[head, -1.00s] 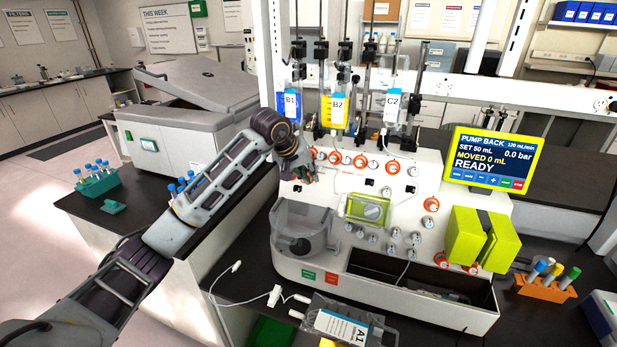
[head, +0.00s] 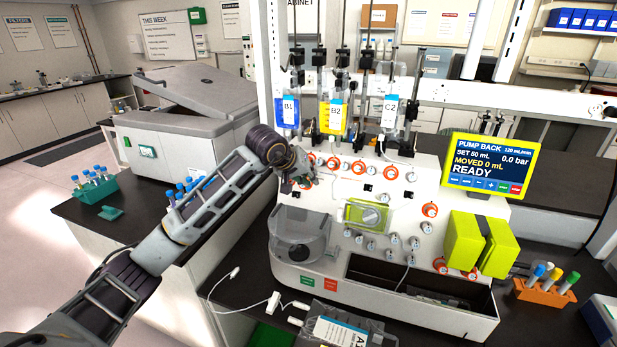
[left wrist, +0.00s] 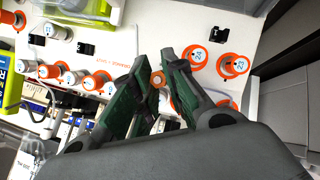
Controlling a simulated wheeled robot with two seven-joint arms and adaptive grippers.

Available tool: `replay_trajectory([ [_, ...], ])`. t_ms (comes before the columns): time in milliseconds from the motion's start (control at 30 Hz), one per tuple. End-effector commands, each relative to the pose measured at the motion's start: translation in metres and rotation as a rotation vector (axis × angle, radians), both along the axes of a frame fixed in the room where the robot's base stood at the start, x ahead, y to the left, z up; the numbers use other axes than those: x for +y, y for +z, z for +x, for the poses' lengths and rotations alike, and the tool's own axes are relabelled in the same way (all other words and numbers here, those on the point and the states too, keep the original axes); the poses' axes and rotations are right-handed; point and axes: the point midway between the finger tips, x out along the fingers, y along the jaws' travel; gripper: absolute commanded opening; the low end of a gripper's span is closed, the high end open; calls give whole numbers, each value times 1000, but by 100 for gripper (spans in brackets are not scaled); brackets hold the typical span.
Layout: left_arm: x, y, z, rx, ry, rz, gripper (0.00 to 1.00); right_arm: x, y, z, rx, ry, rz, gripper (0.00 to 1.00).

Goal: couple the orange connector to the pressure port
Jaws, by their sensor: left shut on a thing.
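My left gripper (head: 306,178) is at the upper left of the white machine's front panel (head: 330,190). In the left wrist view its two dark green fingers (left wrist: 157,75) are shut on the small round orange connector (left wrist: 157,79), whose end shows between the fingertips. Orange-ringed ports sit close beyond the fingertips, among them one marked 24 (left wrist: 197,55) and one marked 23 (left wrist: 236,66). I cannot tell which of them is the pressure port, nor whether the connector touches one. In the head view the hand hides the connector. My right gripper is not in view.
Bags B1 (head: 289,112), B2 (head: 335,115) and C2 (head: 390,110) hang above the panel. A yellow-framed screen (head: 490,165) reads READY. A clear bag (head: 340,330) and white tubing lie on the bench in front. A rack with blue-capped tubes (head: 93,190) stands at left.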

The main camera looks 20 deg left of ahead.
Motion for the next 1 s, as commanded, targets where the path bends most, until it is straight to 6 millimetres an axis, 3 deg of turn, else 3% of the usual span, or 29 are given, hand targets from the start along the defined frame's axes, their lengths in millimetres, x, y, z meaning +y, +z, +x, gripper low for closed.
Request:
replay_trajectory([
  [267,1,0,0,-4,-3,12,0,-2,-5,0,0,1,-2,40],
  [700,-1,-13,29,-1,-4,12,0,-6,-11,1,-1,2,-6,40],
  [1000,-1,-16,38,-1,-4,12,0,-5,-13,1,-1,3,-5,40],
])
